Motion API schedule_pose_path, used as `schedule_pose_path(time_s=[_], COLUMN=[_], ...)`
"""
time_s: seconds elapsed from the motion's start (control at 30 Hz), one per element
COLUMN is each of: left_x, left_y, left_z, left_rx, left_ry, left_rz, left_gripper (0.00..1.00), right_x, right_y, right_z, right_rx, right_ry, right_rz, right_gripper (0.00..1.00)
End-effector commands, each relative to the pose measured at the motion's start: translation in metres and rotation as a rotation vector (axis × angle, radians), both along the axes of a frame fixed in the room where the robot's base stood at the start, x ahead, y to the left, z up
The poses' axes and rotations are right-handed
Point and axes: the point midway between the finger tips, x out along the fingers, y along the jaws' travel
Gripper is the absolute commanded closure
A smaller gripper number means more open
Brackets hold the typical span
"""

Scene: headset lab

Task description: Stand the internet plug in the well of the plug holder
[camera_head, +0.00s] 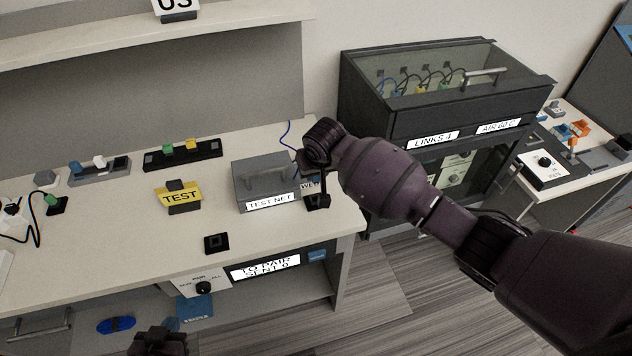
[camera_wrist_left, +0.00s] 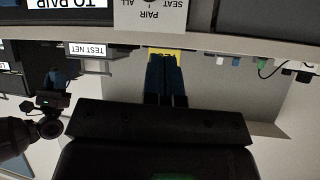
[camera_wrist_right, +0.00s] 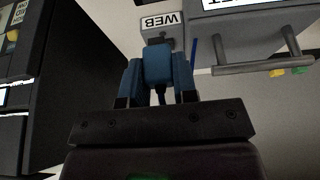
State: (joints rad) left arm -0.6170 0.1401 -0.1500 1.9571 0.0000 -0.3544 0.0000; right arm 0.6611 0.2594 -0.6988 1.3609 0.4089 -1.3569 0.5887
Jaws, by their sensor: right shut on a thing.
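The internet plug, a blue block (camera_wrist_right: 158,62), is between the blue fingers of my right gripper (camera_wrist_right: 157,78), which is shut on it. In the head view my right arm hides the plug. The held plug also shows small in the left wrist view (camera_wrist_left: 60,77). It is close to the grey box with the WEB label (camera_wrist_right: 160,24). A small black square block with a dark recess, apparently the plug holder (camera_head: 216,243), sits near the table's front edge, apart from the plug. My left gripper (camera_wrist_left: 166,60) has its fingers together, empty, low in front of the table (camera_head: 172,324).
A grey TEST NET box with a handle (camera_head: 266,183) stands left of my right gripper. A yellow TEST sign (camera_head: 179,196) stands behind the black block. A dark glass-topped cabinet (camera_head: 440,100) is at right. Table around the black block is clear.

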Motion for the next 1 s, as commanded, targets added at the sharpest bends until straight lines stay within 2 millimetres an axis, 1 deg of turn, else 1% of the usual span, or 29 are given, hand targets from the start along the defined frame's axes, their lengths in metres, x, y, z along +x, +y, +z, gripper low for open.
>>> schedule_pose_path(time_s=[0.13,0.27,0.37,0.57,0.8,1.0], left_x=[0.002,0.008,0.013,0.015,0.013,0.012], left_y=[0.000,-0.001,-0.002,-0.003,-0.002,-0.002], left_z=[0.004,0.014,0.016,0.010,-0.003,-0.008], left_rx=[0.000,-0.001,0.000,0.001,0.002,0.002], left_ry=[-0.007,-0.026,-0.039,-0.039,-0.026,-0.023], left_rz=[-0.001,-0.004,-0.007,-0.009,-0.009,-0.009], left_gripper=[1.00,1.00,1.00,1.00,1.00,1.00], right_x=[0.000,0.000,0.000,0.000,0.000,0.000], right_y=[0.000,0.000,0.000,0.000,0.000,0.000], right_z=[0.000,0.000,-0.009,-0.026,-0.044,-0.054], right_rx=[0.000,0.000,0.000,0.001,0.001,0.000], right_ry=[0.000,0.000,0.001,0.003,0.002,0.002], right_rz=[0.000,0.000,-0.001,-0.001,-0.001,0.000], right_gripper=[0.95,0.95,0.95,0.95,0.95,0.95])
